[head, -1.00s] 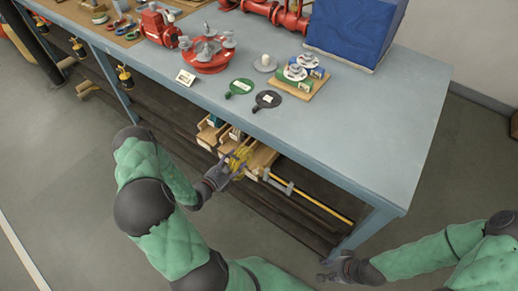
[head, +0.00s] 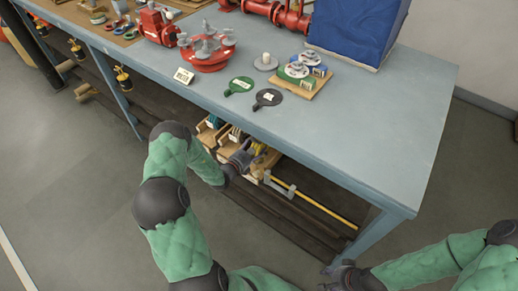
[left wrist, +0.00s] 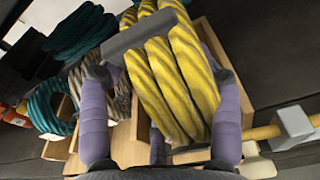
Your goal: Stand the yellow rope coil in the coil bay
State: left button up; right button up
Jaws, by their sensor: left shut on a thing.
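The yellow rope coil (left wrist: 165,75) fills the middle of the left wrist view, upright with a grey band across it. My left gripper (head: 249,159) is shut on it, with purple fingers on both sides (left wrist: 160,110). In the head view the hand hides most of the coil. The coil is at the wooden bays (left wrist: 127,150) on the shelf under the bench; wood shows behind and beside it. I cannot tell whether its bottom rests in a bay. My right gripper (head: 345,278) is low at the right, its fingers unclear.
Teal coils (left wrist: 50,105) and a grey-beige coil (left wrist: 121,95) stand left of the yellow one. A yellow rod (head: 310,203) in grey brackets lies right of the bays. The blue bench top (head: 330,130) overhangs the shelf; a bench leg (head: 372,232) stands at the right.

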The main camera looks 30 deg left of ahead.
pick_arm(q)
jog(key=shift+w+f, duration=0.25)
jog(key=shift+f, duration=0.35)
jog(key=shift+w+r+g, duration=0.35)
jog(key=shift+g, duration=0.15)
jog(key=w+g+b, duration=0.1)
jog(key=g, duration=0.2)
jog(key=shift+w+d+r+b, duration=0.1)
jog(key=shift+w+r+b, duration=0.15)
jog(key=shift+w+b, duration=0.15)
jog(key=shift+f+b, duration=0.5)
jog(key=shift+f, duration=0.95)
jog(key=shift+f, duration=0.2)
jog(key=o, duration=1.5)
jog(key=shift+s, duration=0.1)
jog(key=shift+r, duration=0.1)
